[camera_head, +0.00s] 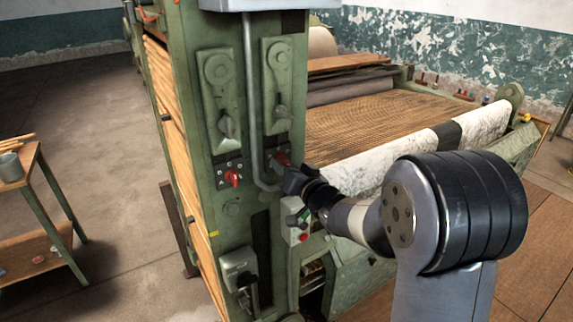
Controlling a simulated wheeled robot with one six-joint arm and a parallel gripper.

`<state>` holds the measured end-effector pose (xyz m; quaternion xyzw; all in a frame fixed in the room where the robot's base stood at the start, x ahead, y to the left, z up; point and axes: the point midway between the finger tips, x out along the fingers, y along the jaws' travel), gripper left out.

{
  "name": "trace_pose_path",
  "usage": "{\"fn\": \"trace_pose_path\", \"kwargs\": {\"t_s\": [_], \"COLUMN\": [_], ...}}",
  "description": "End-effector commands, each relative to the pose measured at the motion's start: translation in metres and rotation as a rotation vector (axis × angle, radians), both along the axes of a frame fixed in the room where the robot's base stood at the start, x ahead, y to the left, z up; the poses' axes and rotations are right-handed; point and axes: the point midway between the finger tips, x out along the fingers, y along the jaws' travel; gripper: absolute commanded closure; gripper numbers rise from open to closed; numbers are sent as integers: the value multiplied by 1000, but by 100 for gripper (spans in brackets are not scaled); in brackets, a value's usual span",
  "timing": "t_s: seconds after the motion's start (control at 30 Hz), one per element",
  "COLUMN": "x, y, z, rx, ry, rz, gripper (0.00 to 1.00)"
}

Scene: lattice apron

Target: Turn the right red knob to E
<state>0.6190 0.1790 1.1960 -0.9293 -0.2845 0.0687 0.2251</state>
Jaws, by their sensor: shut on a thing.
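Two red knobs sit on the green machine's front panel. The left red knob (233,177) is in full view on a small dark plate. The right red knob (282,160) is mostly hidden; only a bit of red shows beside the gripper. My gripper (288,175) is at the right red knob, shut on it as far as I can see. My arm comes in from the right and covers the gripper's fingers in part. The letters around the right knob, including E, cannot be read, and neither can the knob's angle.
A grey pipe (250,95) runs down between the two knobs. A small control box (299,222) with buttons hangs just below my gripper. A lever switch (240,270) is lower left. A side table (35,180) stands far left; the floor between is clear.

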Motion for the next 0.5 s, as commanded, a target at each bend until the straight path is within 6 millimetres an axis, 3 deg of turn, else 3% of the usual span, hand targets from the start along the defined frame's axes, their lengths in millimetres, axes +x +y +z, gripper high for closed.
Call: {"fn": "trace_pose_path", "kwargs": {"t_s": [0.5], "x": [-1], "y": [0], "z": [-1], "rx": [54], "ry": [39], "rz": [0], "gripper": [83]}}
